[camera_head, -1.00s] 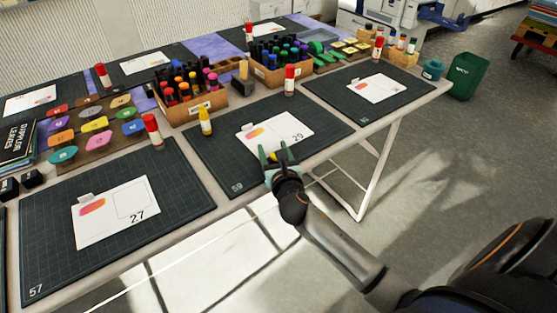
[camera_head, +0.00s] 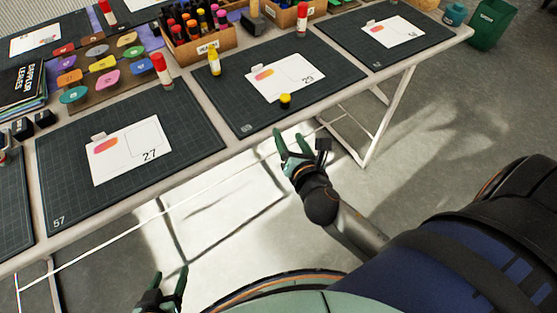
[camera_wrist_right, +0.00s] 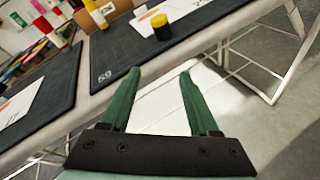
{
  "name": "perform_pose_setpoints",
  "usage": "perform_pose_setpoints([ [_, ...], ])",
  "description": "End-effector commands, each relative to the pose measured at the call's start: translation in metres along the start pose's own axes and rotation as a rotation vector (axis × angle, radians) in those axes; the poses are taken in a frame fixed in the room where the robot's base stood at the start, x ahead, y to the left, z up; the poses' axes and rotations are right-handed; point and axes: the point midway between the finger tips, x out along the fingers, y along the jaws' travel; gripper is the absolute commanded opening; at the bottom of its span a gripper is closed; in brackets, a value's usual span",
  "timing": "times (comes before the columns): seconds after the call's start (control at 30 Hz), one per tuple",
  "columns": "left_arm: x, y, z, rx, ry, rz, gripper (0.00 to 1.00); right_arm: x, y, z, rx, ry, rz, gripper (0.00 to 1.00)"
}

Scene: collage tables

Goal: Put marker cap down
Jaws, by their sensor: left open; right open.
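A yellow marker (camera_head: 214,61) without visible cap stands upright at the mat's upper left edge. My right gripper (camera_head: 293,140) is open and empty, off the table's front edge and apart from the cap. It also shows open in the right wrist view (camera_wrist_right: 158,72). My left gripper (camera_head: 170,279) is open and empty, low in the head view.
The middle cutting mat (camera_head: 250,108) holds the card (camera_head: 300,72). A red-capped glue stick (camera_head: 161,69) and another (camera_head: 302,18) stand behind the mats. A marker box (camera_head: 205,46) stands at the back. The floor before the table is clear.

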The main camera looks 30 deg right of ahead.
Motion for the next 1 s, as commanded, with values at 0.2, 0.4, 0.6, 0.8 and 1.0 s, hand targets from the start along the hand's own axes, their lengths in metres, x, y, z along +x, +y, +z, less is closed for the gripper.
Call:
perform_pose_setpoints([
  [0.2,0.0,0.001,-0.001,-0.002,0.003,0.001,0.66,-0.023,-0.011,-0.076,0.757,0.253,-0.077,0.62],
  [0.4,0.0,0.001,-0.002,-0.002,0.003,0.001,0.66,-0.057,-0.013,-0.138,1.525,0.432,-0.3,0.62],
  [0.6,0.0,0.001,-0.002,-0.002,0.004,0.001,0.66,-0.086,-0.011,-0.174,2.119,0.495,-0.568,0.62],
  [0.8,0.0,0.001,-0.002,-0.002,0.003,0.0,0.66,-0.099,-0.009,-0.187,2.366,0.494,-0.708,0.62],
  [1.0,-0.001,0.001,0.0,-0.003,0.001,0.0,0.66,-0.1,-0.008,-0.188,2.385,0.492,-0.718,0.62],
])
